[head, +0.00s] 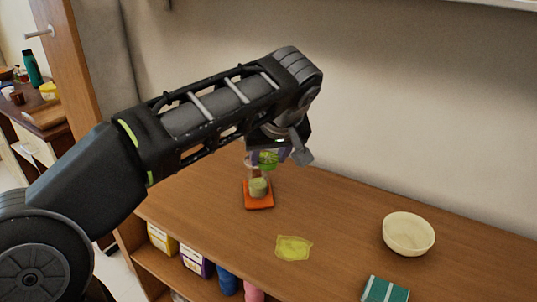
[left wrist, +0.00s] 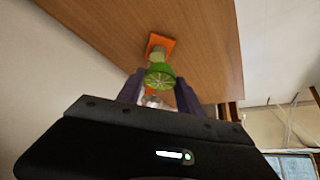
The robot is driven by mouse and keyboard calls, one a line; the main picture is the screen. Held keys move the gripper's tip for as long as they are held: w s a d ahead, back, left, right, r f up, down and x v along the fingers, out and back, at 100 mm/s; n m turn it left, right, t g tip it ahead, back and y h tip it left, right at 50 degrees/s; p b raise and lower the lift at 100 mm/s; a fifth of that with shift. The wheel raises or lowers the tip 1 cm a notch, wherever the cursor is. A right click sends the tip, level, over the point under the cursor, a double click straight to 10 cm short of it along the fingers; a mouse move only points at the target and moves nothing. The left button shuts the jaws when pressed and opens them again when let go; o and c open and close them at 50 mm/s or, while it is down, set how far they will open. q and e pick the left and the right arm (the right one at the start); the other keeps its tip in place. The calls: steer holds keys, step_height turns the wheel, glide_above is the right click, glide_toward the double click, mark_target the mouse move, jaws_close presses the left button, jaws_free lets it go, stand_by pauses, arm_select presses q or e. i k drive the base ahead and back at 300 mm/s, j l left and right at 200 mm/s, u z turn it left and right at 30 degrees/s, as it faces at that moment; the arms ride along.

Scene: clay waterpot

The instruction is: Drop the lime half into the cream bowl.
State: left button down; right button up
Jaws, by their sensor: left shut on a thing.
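My left gripper (head: 268,160) is shut on the green lime half (head: 268,160), above the orange square (head: 258,203). In the left wrist view the lime half (left wrist: 160,77) sits between the two purple fingers, its cut face toward the camera. The cream bowl (head: 409,234) stands on the wooden table to the right, apart from the gripper. Its inside looks empty. My right gripper is not in view.
A pale green round thing (head: 258,187) stands on the orange square just below the gripper. A yellow flat piece (head: 294,248) lies mid-table. A teal and white item (head: 385,290) is at the front edge. The table between them is clear.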

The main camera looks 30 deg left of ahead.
mark_target(406, 238)
steer(key=k, duration=1)
